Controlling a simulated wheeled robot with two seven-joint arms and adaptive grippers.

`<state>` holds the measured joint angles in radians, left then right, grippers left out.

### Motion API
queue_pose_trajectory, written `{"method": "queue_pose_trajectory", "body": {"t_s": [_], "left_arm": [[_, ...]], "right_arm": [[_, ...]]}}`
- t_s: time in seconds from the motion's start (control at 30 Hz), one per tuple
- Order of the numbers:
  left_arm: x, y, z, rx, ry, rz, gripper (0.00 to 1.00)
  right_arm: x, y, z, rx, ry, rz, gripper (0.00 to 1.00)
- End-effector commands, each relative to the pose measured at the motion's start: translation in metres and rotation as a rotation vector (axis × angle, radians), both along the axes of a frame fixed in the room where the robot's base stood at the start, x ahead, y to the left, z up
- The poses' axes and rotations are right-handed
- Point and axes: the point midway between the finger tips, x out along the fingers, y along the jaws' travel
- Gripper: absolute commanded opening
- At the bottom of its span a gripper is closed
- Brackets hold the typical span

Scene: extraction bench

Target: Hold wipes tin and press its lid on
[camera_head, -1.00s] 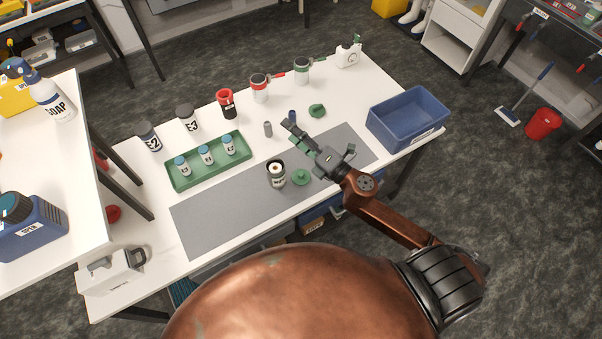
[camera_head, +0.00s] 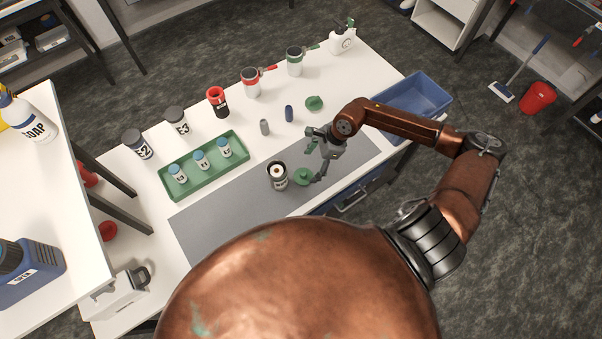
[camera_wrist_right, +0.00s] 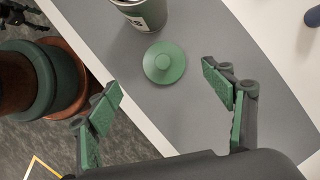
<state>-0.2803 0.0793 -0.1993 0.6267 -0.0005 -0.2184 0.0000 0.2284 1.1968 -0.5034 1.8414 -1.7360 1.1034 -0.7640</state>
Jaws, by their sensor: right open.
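The wipes tin (camera_head: 277,177) stands upright and open on the grey mat, with a white roll showing inside. Its lower part also shows at the top of the right wrist view (camera_wrist_right: 141,14). The green lid (camera_head: 303,177) with a round knob lies on the mat just right of the tin, apart from it. The lid is in the middle of the right wrist view (camera_wrist_right: 165,63). My right gripper (camera_head: 314,156) is open and empty, its fingers above the mat just beyond and right of the lid. In the wrist view the green-padded fingers stand wide on either side, short of the lid. My left gripper is not in view.
A green tray (camera_head: 208,168) with several blue-capped vials lies left of the mat. A grey cylinder (camera_head: 265,127), a blue cylinder (camera_head: 289,114) and another green lid (camera_head: 314,103) stand behind. A blue bin (camera_head: 425,92) is at the right end. The mat's left part (camera_head: 215,220) is clear.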

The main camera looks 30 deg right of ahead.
Motion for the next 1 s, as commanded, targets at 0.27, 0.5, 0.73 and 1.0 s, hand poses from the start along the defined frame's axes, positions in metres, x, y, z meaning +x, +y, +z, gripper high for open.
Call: {"method": "queue_pose_trajectory", "body": {"t_s": [0.27,0.5,0.73,1.0], "left_arm": [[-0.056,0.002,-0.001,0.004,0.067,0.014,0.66],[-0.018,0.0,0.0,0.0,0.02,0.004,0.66],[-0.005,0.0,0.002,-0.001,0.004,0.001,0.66],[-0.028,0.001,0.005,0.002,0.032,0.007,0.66]], "right_arm": [[0.004,0.005,-0.015,0.004,0.003,-0.007,0.75],[0.006,0.009,-0.025,0.003,0.001,-0.006,0.75],[0.008,0.012,-0.03,0.005,0.002,-0.004,0.75],[0.014,0.025,-0.065,0.006,0.003,-0.004,0.75]]}}
